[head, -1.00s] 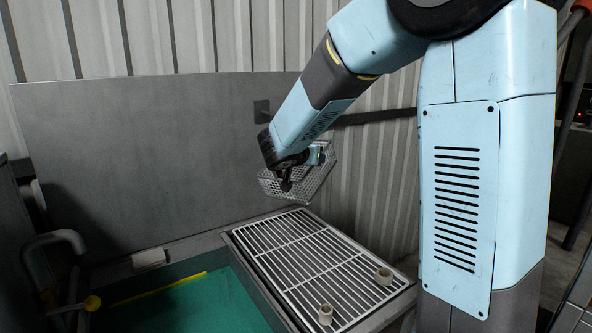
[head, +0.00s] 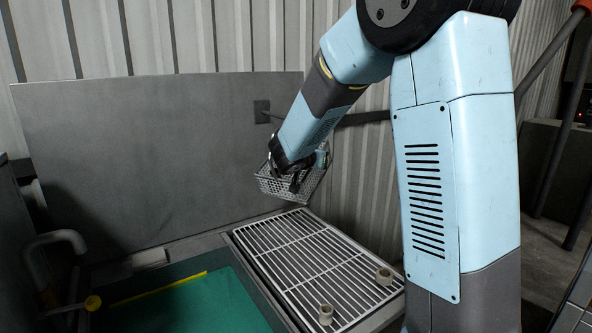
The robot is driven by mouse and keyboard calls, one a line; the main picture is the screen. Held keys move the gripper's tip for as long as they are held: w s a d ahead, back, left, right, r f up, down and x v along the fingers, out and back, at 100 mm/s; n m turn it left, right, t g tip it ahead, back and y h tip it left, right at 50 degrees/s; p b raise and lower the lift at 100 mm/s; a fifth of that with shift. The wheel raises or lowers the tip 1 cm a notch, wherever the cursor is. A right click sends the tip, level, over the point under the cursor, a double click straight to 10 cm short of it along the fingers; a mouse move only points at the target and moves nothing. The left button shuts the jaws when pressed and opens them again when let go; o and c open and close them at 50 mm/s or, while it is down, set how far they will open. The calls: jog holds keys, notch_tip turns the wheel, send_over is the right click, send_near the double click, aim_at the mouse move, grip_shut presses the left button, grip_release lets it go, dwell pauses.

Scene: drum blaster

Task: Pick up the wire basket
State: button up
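The wire basket (head: 279,187) is a grey mesh basket in the head view. It is tilted and appears to be off the rack, in front of the corrugated wall. My gripper (head: 297,183) is at the basket, with its dark fingers over the near upper side. The arm's wrist hides part of the basket, and the finger gap is too small and dark to read, so I cannot tell whether the fingers are closed on it.
A white slatted rack (head: 318,262) lies below the basket, with two short beige cylinders (head: 384,276) (head: 326,314) at its near end. A green-bottomed tank (head: 195,305) is to its left. A large grey panel (head: 150,160) stands behind.

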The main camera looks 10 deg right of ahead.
grip_shut()
jog(key=shift+r, duration=0.1)
dwell(0.9)
